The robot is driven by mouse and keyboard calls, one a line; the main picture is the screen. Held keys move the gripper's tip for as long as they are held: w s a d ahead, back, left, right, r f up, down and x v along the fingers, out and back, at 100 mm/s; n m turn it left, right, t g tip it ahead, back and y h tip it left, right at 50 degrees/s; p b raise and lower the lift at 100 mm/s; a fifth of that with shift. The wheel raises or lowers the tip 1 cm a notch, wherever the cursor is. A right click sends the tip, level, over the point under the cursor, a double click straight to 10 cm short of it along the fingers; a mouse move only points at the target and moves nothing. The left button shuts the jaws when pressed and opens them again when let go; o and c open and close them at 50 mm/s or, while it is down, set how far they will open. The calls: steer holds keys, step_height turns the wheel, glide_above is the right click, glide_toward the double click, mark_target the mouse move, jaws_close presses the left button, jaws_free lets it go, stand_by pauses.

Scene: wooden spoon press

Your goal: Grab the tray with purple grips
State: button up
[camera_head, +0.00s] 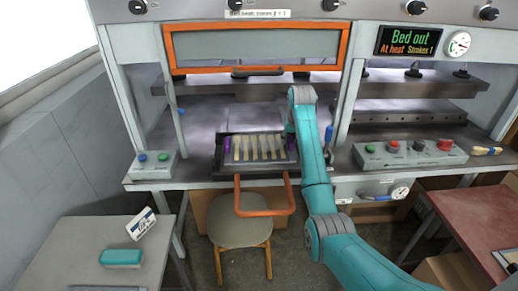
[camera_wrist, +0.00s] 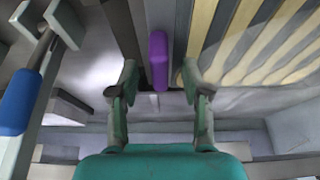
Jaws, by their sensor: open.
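The dark tray (camera_head: 219,163) holds several pale wooden spoon blanks and lies on the press bed in the head view. It has a purple grip (camera_head: 223,146) at its left end and another purple grip (camera_head: 290,143) at its right end, partly hidden by my arm. In the wrist view, a purple grip (camera_wrist: 158,60) stands upright between the fingers of my gripper (camera_wrist: 160,74). The fingers are open, with a visible gap on both sides of the grip. The spoon blanks (camera_wrist: 260,40) show to the right of the grip.
A blue-handled lever (camera_wrist: 18,100) is close to the left of my gripper in the wrist view. An orange frame (camera_head: 265,212) juts out below the tray, above a stool (camera_head: 240,230). A button box (camera_head: 152,165) stands left, a control box (camera_head: 410,153) right.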

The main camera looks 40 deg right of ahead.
steer(key=shift+w+d+f, duration=0.1)
steer(key=shift+w+f, duration=0.05)
steer(key=shift+f, duration=0.2)
jaws_close()
steer(key=shift+r, duration=0.15)
